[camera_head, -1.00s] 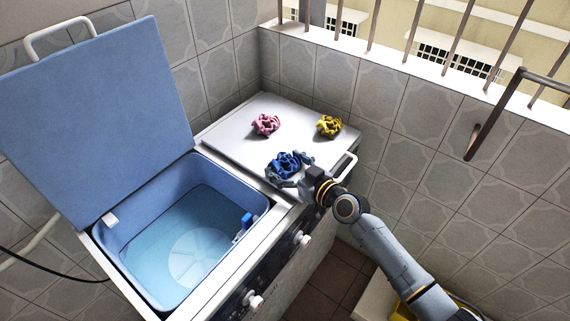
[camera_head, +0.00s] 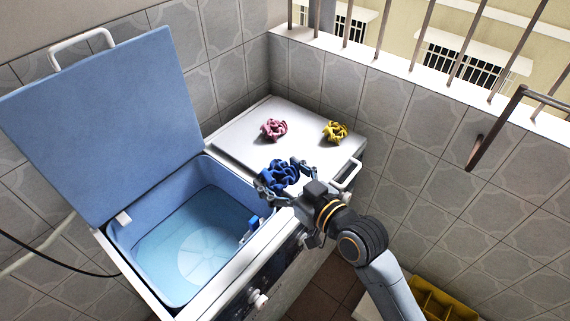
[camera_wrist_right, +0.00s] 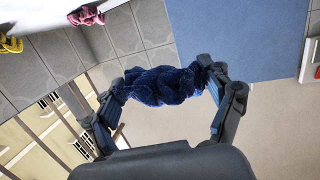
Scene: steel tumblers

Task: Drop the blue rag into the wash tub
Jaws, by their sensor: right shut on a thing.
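The blue rag (camera_head: 282,175) is a crumpled dark blue cloth. My right gripper (camera_head: 288,178) is shut on it, with a finger on each side. In the right wrist view the rag (camera_wrist_right: 160,86) hangs between the two fingertips of the right gripper (camera_wrist_right: 163,84). The wash tub (camera_head: 150,219) is a blue open basin, with its blue lid (camera_head: 100,125) standing up behind it. The tub holds clear bluish water. The rag is up and right of the tub's opening in the head view. My left gripper is not in view.
A pink rag (camera_head: 274,129) and a yellow rag (camera_head: 335,131) lie on the white lid (camera_head: 245,133) right of the tub. A small blue part (camera_head: 250,229) sits at the tub's right inner wall. A yellow crate (camera_head: 445,303) stands low at the right.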

